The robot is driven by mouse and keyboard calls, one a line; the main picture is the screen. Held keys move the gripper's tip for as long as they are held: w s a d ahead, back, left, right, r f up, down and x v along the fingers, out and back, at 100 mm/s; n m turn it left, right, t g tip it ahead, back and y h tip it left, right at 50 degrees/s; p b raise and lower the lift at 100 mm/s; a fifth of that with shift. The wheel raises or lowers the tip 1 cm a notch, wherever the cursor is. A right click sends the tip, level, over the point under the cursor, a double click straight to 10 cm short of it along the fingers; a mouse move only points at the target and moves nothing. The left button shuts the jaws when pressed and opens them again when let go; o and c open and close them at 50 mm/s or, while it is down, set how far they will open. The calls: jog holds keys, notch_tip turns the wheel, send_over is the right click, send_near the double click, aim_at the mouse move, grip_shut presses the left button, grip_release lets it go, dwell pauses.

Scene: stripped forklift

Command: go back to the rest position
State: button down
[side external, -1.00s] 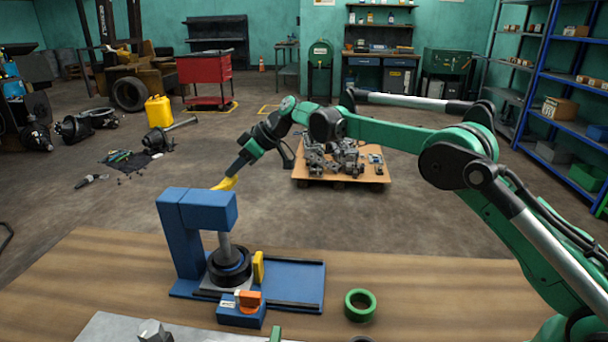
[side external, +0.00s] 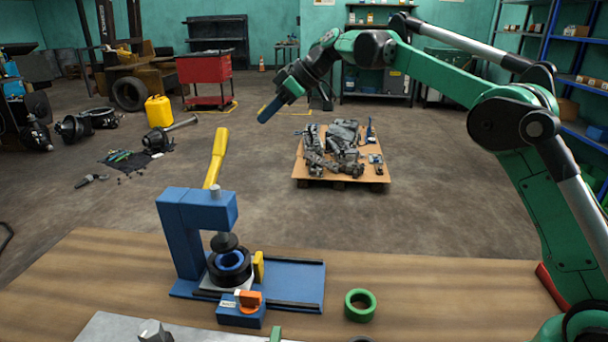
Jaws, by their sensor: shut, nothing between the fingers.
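My gripper (side external: 268,112) is up in the air at the upper middle of the side view, above and behind the workbench. Its fingers are together with nothing between them, and it touches nothing. A blue press (side external: 180,235) stands on the bench at the left. Its yellow lever (side external: 216,157) points up, clear of my gripper. Under the press head, a dark ram pad (side external: 224,242) hangs above a black ring (side external: 231,275) with a blue ring (side external: 231,260) inside it.
A green ring (side external: 360,305) lies on the wooden bench (side external: 420,290) right of the press. An orange-topped blue block (side external: 247,303) sits at the press front. Behind, a wooden pallet (side external: 310,173) with metal parts lies on the floor. The air around my gripper is clear.

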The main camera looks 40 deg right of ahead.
jog(key=shift+s, duration=0.1)
jog(key=s+f+m+h, duration=0.3)
jog(key=s+f+m, duration=0.1)
jog(key=s, duration=0.9)
jog(key=s+d+f+m+t+h, duration=0.1)
jog(key=s+f+m+h, duration=0.2)
jog(key=s, duration=0.9)
notch_tip(320, 180, down, 3)
jog(key=shift+s+f+m, duration=0.1)
jog(key=shift+s+m, duration=0.25)
jog(key=shift+m, duration=0.55)
